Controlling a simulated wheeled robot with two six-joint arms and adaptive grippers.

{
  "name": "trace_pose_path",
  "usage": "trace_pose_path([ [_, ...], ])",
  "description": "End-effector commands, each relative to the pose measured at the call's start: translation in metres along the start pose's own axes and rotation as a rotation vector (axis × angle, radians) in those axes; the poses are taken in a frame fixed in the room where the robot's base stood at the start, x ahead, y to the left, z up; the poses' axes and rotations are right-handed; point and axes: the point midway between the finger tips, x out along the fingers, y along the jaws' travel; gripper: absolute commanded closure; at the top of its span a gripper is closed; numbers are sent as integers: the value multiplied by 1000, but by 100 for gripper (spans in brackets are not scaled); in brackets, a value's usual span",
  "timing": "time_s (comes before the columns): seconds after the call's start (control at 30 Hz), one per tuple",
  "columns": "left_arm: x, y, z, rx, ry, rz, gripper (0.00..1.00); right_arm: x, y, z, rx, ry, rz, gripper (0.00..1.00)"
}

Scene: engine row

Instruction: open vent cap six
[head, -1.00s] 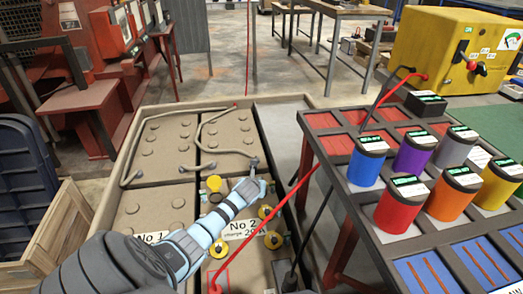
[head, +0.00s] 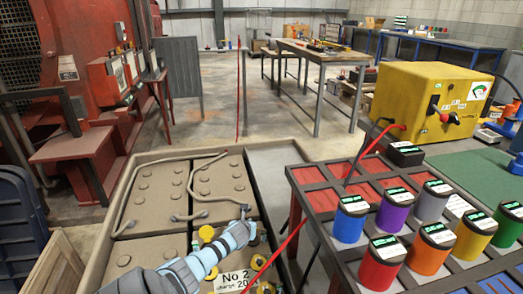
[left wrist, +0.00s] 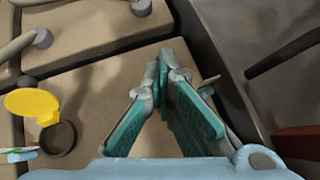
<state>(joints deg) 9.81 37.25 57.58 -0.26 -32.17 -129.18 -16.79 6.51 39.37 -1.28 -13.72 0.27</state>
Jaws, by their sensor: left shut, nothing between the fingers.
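The No 2 battery (head: 222,206) lies in a long tray with several yellow vent caps. One yellow cap (head: 206,233) stands raised near its far left; in the left wrist view this yellow disc (left wrist: 32,103) is swung up beside a dark open ring (left wrist: 60,139). I cannot tell which cap is number six. My left gripper (head: 243,225) is shut and empty over the battery, right of the raised cap; its fingers (left wrist: 168,75) show in the left wrist view. My right gripper is out of view.
A grey cable (head: 214,178) runs over the batteries. A red-framed table (head: 330,200) with several coloured canisters stands close on the right, with a red lead before it. A yellow machine (head: 415,100) stands behind. Open floor (head: 215,130) lies beyond the tray.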

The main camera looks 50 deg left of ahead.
Motion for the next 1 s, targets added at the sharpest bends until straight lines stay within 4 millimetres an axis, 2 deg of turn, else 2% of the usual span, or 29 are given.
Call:
trace_pose_path([
  [0.1,2,15,6,-11,1,13,100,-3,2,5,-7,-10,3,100],
  [0.3,9,24,13,-14,0,17,100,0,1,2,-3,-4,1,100],
  [1.0,18,26,23,-10,0,10,100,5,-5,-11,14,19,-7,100],
])
